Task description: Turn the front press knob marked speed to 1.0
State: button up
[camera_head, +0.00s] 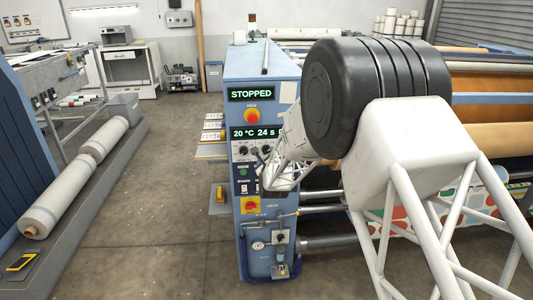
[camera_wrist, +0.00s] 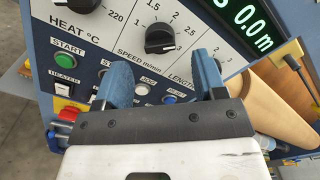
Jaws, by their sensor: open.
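In the head view my gripper (camera_head: 268,170) is in front of the control panel of the blue press (camera_head: 268,95) and hides part of the panel.
The heat knob (camera_wrist: 74,4) is at the upper left, and a knob marked length is partly behind the right finger. Below are a green start button (camera_wrist: 67,63), a heater switch (camera_wrist: 64,89) and a blue reset button (camera_wrist: 168,98). The upper display (camera_head: 251,94) reads STOPPED.

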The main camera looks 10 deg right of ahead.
aim_at(266, 151)
jog(key=shift+w, duration=2.3)
jog(key=c, duration=0.9)
